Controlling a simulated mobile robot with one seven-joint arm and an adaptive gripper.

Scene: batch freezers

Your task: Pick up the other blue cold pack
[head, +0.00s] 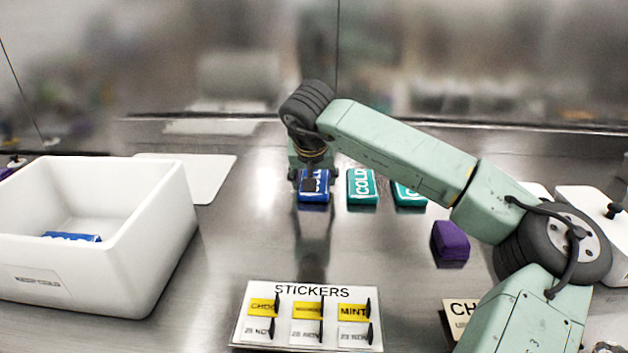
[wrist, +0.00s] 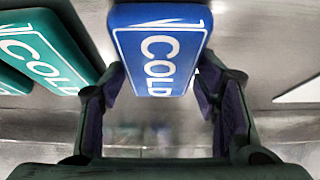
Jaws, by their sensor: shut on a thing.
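A blue cold pack (head: 313,186) with white COLD lettering is between the fingers of my gripper (head: 314,180), at the middle of the steel counter. In the wrist view the same blue pack (wrist: 160,50) sits between the two fingers of my gripper (wrist: 160,92), which is shut on it. I cannot tell whether the pack is clear of the counter. Another blue cold pack (head: 70,237) lies inside the white bin (head: 160,240) at the left, partly hidden by its front wall.
Two teal cold packs (head: 362,187) lie just right of my gripper, the farther one partly behind my arm. A purple item (head: 450,241) lies further right. A STICKERS board (head: 250,325) is at the front. A white sheet (head: 205,180) lies behind the bin. Counter between bin and gripper is clear.

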